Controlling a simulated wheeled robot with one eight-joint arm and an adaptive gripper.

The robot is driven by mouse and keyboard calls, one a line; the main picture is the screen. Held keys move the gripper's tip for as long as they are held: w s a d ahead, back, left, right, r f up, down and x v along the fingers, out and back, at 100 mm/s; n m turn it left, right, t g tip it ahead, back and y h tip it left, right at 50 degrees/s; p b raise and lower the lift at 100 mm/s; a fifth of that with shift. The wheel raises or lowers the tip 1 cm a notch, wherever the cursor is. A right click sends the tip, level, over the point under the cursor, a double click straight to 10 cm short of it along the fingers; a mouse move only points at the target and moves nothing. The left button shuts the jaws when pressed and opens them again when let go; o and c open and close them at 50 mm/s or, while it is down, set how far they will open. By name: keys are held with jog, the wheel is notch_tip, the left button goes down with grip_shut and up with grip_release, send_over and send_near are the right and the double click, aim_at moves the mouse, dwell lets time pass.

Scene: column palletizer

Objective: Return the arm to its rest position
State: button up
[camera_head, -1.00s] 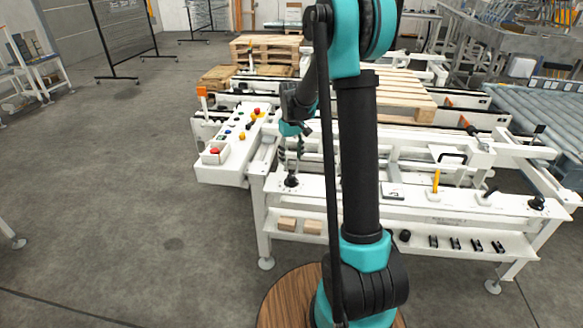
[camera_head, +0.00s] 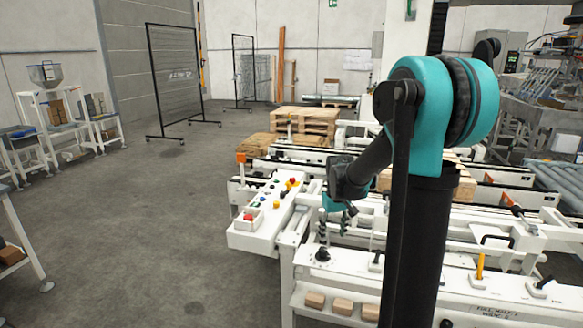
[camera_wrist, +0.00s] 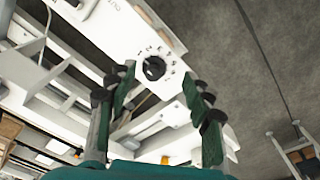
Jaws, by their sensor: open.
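My teal-and-black arm stands at the right in the head view. My gripper (camera_head: 334,228) hangs from it, pointing down over the white machine panel (camera_head: 300,238). In the wrist view my gripper (camera_wrist: 158,85) is open, with two green-padded fingers apart and nothing held between them. A black rotary knob (camera_wrist: 153,68) with numbers around it shows between and beyond the fingertips. In the head view the knob (camera_head: 322,254) sits just below the fingers. The fingers look apart from it, though the exact gap is hard to tell.
A control box (camera_head: 268,215) with coloured buttons lies left of my gripper. Small brown blocks (camera_head: 343,306) sit on the lower shelf. A yellow handle (camera_head: 480,266) stands on the panel at right. Wooden pallets (camera_head: 305,121) are behind.

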jog(key=s+d+f+m+t, duration=0.1)
jog(key=s+f, duration=0.1)
jog(key=s, duration=0.9)
jog(key=s+d+f+m+t, duration=0.1)
jog(key=s+f+m+t, duration=0.1)
jog(key=s, duration=0.9)
jog(key=shift+s+d+f, duration=0.2)
jog(key=shift+d+f, duration=0.15)
jog(key=shift+f, duration=0.15)
